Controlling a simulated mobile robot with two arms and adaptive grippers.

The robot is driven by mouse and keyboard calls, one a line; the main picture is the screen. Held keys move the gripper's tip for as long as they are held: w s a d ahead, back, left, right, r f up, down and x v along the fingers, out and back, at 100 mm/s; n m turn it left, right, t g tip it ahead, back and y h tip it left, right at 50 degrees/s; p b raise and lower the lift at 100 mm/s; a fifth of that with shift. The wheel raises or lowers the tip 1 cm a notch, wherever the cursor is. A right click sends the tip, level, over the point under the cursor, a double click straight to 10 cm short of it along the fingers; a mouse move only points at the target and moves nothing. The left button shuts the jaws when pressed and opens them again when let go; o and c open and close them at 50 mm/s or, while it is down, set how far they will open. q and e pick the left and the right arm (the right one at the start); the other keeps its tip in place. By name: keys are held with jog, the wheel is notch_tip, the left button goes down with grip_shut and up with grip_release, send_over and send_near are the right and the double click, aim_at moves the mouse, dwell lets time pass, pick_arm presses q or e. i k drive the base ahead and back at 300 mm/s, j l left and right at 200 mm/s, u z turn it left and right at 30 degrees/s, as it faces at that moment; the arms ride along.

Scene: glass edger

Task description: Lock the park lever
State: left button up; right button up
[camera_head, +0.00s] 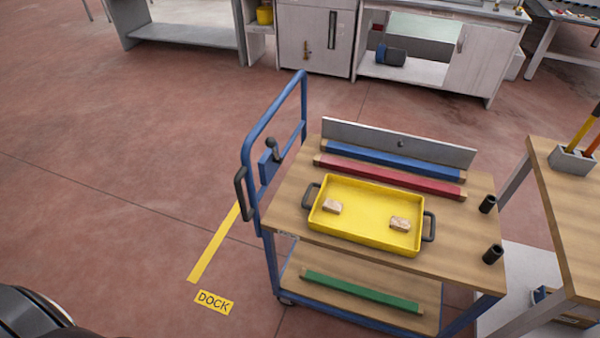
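The park lever (271,147) is a small grey lever with a dark rounded knob. It stands up from a blue plate (269,168) on the handle frame at the left end of the cart. At this size I cannot tell whether it is locked. The cart (470,252) has a blue frame and wooden shelves. Its tall blue push handle (258,128) rises at the left, with a dark grip (240,193) on its outer side. Neither of my grippers is in view.
A yellow tray (368,238) holding two small blocks sits on the cart, beside blue (390,160) and red (388,176) bars. A green bar (360,291) lies below. A wooden table (560,195) stands right. Floor left of the cart is clear, with a yellow DOCK marking (213,301).

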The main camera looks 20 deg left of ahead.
aim_at(271, 141)
jog(key=i+j, duration=0.2)
jog(key=j, duration=0.2)
jog(key=i+j, duration=0.15)
jog(key=j, duration=0.25)
jog(key=i+j, duration=0.2)
jog(key=j, duration=0.2)
jog(key=i+j, duration=0.2)
jog(key=j, duration=0.2)
